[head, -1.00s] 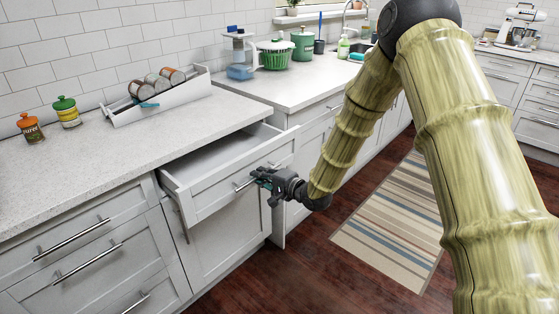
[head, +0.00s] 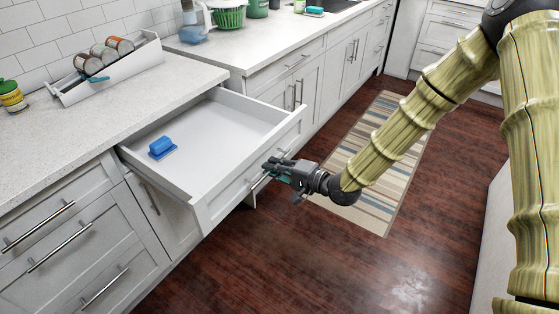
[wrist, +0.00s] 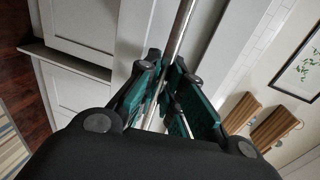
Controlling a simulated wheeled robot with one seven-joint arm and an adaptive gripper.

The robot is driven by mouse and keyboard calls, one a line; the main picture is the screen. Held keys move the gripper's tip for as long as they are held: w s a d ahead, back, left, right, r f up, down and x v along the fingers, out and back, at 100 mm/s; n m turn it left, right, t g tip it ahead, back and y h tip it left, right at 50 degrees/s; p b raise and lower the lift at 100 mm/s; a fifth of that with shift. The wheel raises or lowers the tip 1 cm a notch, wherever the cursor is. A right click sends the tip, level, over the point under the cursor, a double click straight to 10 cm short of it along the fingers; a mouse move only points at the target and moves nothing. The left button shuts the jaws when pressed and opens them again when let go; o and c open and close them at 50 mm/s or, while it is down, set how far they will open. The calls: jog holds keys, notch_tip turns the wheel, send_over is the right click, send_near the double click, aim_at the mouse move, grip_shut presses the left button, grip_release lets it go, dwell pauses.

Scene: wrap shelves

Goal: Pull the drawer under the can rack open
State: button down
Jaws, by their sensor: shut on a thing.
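The drawer (head: 215,125) under the can rack (head: 105,70) is pulled well out from the counter, and its white inside shows. A blue block-like object (head: 162,147) lies in it toward the left. My gripper (head: 272,172) is at the drawer's front, shut on the bar handle (head: 258,182). In the wrist view the teal-padded fingers (wrist: 162,95) close around the metal handle (wrist: 180,30). The rack holds several cans on the counter.
A yellow-and-green jar (head: 12,96) stands on the counter at left. Closed drawers (head: 65,240) with bar handles are left of the open one. A striped rug (head: 375,165) lies on the wood floor at right. The floor in front is clear.

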jog(key=shift+d, duration=0.25)
jog(key=c, duration=1.5)
grip_release()
jog(key=shift+s, duration=0.1)
jog(key=v, duration=1.2)
